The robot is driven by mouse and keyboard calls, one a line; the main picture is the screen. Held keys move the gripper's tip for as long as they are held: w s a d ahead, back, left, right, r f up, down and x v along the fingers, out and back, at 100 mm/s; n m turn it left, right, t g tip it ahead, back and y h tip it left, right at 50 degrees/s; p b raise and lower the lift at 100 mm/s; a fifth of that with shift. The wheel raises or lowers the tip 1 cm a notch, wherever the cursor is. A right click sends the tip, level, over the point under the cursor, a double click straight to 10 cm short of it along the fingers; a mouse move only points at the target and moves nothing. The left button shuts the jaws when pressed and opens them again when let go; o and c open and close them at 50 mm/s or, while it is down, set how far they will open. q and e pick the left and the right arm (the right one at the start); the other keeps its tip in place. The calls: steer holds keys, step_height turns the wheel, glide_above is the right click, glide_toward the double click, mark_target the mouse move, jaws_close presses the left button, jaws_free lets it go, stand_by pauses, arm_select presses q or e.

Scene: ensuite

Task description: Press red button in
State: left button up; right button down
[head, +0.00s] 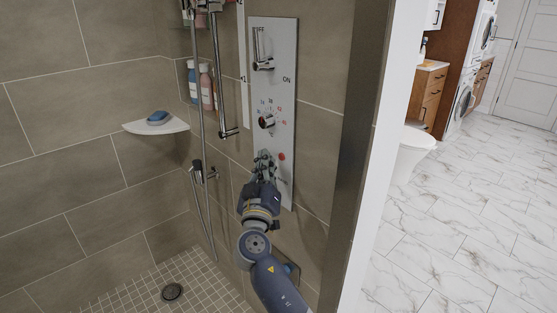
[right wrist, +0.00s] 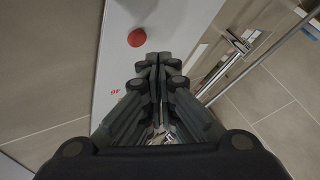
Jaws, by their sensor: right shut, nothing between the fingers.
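The red button (head: 282,156) is a small red disc low on the pale shower panel (head: 285,60). It also shows as a red oval in the right wrist view (right wrist: 137,37). My right gripper (head: 264,158) is shut and empty in front of the panel, just left of the button in the head view. In the right wrist view its closed fingertips (right wrist: 158,58) lie below and to the right of the button. I see no contact between the fingertips and the button. My left gripper is not in view.
A lever handle (head: 262,65) and a round dial (head: 267,122) stick out of the panel above the gripper. A hand shower with its hose (head: 200,170) hangs to the left. A corner shelf (head: 156,125) holds a blue soap bar. A wall edge (head: 362,150) stands right of the panel.

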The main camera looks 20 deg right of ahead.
steer(key=shift+s+a+b, duration=0.3)
steer(key=shift+a+b, duration=0.15)
steer(key=shift+a, duration=0.3)
steer(key=shift+s+a+b, duration=0.25)
steer(key=shift+a+b, duration=0.15)
steer(key=shift+a, duration=0.4)
steer(key=shift+s+a+b, duration=0.3)
steer(key=shift+a+b, duration=0.15)
steer(key=shift+a, duration=0.3)
